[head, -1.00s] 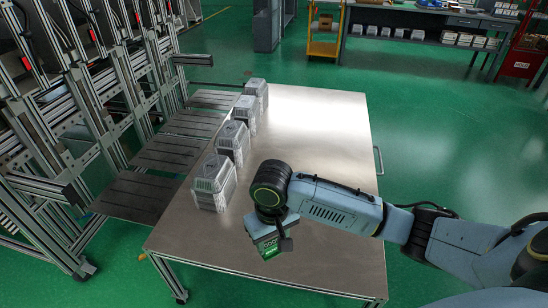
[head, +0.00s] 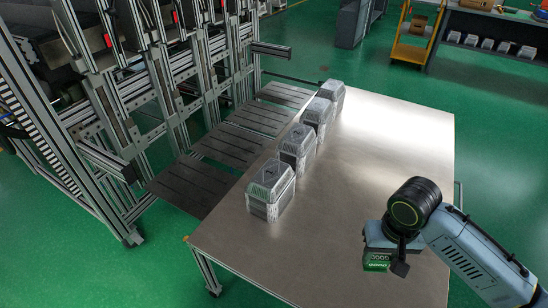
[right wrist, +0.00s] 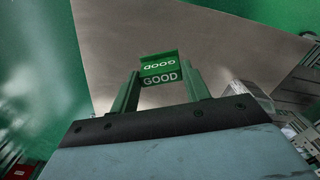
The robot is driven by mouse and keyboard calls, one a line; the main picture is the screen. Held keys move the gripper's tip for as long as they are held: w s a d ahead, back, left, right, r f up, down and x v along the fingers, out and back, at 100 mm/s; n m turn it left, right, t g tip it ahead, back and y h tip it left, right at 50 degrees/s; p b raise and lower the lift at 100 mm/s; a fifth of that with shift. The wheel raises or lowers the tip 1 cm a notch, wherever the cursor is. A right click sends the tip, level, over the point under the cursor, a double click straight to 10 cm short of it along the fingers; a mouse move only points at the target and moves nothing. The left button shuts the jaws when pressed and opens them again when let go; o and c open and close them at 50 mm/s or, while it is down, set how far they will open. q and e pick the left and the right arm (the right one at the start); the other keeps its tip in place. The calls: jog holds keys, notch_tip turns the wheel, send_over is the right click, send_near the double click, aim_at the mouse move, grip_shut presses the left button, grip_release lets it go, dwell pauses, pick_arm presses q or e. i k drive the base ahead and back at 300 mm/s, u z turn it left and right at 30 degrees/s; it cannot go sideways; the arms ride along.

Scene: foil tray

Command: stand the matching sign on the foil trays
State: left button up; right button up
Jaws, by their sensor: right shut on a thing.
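My right gripper (head: 378,256) is shut on a small green sign (head: 376,267) and holds it over the near right part of the metal table (head: 335,215). In the right wrist view the sign (right wrist: 160,75) reads GOOD and sits between the two green fingers, with a second, inverted GOOD face above. Several silvery foil tray stacks (head: 270,190) stand in a row along the table's left side. The sign is apart from them, to the right of the nearest stack. My left gripper is not in view.
Dark slatted plates (head: 195,183) and an aluminium frame machine (head: 130,125) border the table's left side. The middle and right of the tabletop are clear. A yellow cart (head: 412,45) and a grey bench (head: 490,50) stand far back.

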aim_at(272, 172)
jog(key=i, duration=0.9)
jog(key=u, duration=1.2)
